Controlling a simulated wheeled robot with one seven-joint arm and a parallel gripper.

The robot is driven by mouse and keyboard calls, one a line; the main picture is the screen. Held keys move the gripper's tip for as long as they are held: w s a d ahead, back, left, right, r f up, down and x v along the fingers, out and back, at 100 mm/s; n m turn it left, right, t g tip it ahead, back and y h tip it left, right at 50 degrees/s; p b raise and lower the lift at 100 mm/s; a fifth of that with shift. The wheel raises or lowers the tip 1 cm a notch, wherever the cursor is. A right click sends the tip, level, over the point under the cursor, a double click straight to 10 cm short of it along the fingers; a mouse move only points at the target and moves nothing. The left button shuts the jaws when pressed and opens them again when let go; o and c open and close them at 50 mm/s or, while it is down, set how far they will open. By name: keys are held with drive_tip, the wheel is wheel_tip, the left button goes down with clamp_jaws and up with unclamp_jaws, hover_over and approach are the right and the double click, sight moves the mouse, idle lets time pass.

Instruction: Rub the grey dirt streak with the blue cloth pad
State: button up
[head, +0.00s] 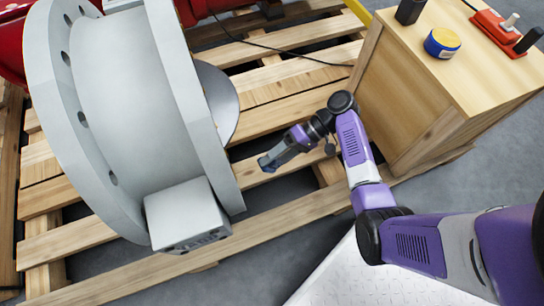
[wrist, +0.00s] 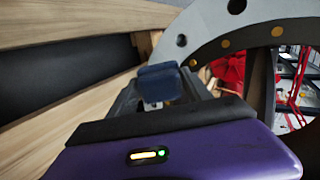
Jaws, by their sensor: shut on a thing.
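My gripper (head: 274,158) is shut on the blue cloth pad (wrist: 158,82), which shows between the fingers in the wrist view. In the head view the gripper hangs over the pallet slats, to the right of the big pale grey valve (head: 135,95) and apart from its flange. The pad is small and dark at the gripper's tip there. I cannot make out the grey dirt streak in either view. The side of the valve facing right is mostly turned away from the head camera, with part of a grey disc (head: 217,100) showing.
The valve stands on a wooden pallet (head: 290,213) with gaps between slats. A dark cable crosses the pallet behind.

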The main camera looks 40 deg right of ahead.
sight(273, 164)
wheel_tip(273, 164, down, 3)
drive_tip(key=t+y+b, duration=0.1)
drive_tip(key=b, duration=0.2)
drive_tip(key=shift+w+m+y, duration=0.1)
drive_tip(key=shift+m+y, duration=0.2)
drive_tip(key=shift+y, duration=0.1)
drive_tip(key=shift+w+t+y+b, duration=0.2)
drive_tip(key=shift+t+y+b, duration=0.35)
drive_tip(key=shift+b, duration=0.2)
drive_tip(key=shift+w+r+t+y, duration=0.2)
drive_tip(key=shift+r+t+y, duration=0.45)
drive_tip(key=shift+r+y, duration=0.55)
drive_tip(key=shift+p+x, duration=0.55)
drive_tip(key=shift+x, duration=2.45)
drive_tip(key=shift+x, duration=1)
drive_tip(key=w+d+f+b, duration=0.1)
drive_tip(key=w+d+f, duration=0.1)
drive_tip(key=w+f, duration=0.2)
drive_tip(key=shift+w+f, duration=0.4)
drive_tip(key=shift+f, duration=0.2)
